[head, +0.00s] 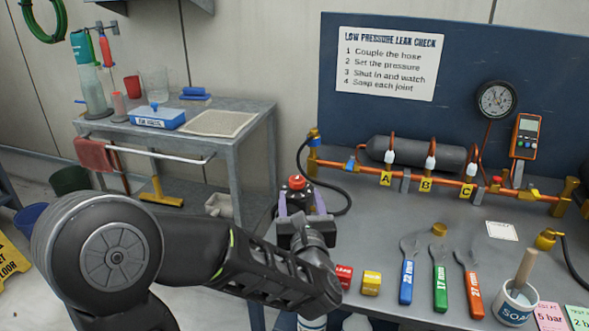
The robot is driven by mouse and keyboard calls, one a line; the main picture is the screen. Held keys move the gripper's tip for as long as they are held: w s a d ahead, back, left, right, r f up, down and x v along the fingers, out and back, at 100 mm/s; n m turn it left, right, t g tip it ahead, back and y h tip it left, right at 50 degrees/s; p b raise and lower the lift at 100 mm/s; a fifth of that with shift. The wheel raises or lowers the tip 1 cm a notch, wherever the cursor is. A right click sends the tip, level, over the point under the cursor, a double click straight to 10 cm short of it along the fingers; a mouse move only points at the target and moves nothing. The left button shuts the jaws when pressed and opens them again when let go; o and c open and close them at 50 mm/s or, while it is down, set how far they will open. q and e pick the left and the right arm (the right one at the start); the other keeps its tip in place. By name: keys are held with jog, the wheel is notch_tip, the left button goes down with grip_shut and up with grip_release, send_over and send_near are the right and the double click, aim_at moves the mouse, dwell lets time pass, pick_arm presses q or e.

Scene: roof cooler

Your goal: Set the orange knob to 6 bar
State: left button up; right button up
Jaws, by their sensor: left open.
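The orange-red knob (297,182) is near the left end of the bench, beside the black hose. Its scale and setting are too small to read. My left gripper (301,198) reaches over the bench's left edge. It is open, with its purple-lined fingers pointing at the knob, which shows between and just beyond the fingertips. I cannot tell whether they touch it. The gripper hides the parts below the knob. A round dial gauge (497,99) is on the blue back panel at the right; its reading is not legible. My right gripper is not in view.
A copper pipe (345,170) with yellow tags A, B and C runs along the bench (390,220). Blue, green and orange wrenches, red and yellow blocks and a soap pot (513,305) occupy the front. A side table (255,110) stands at left.

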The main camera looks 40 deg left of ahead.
aim_at(297, 185)
pick_arm(q)
jog(key=shift+s+d+r, duration=0.1)
jog(key=shift+r, duration=0.05)
jog(key=shift+p+x, duration=0.5)
jog(key=shift+x, duration=3.45)
jog(key=shift+c, duration=0.2)
grip_shut()
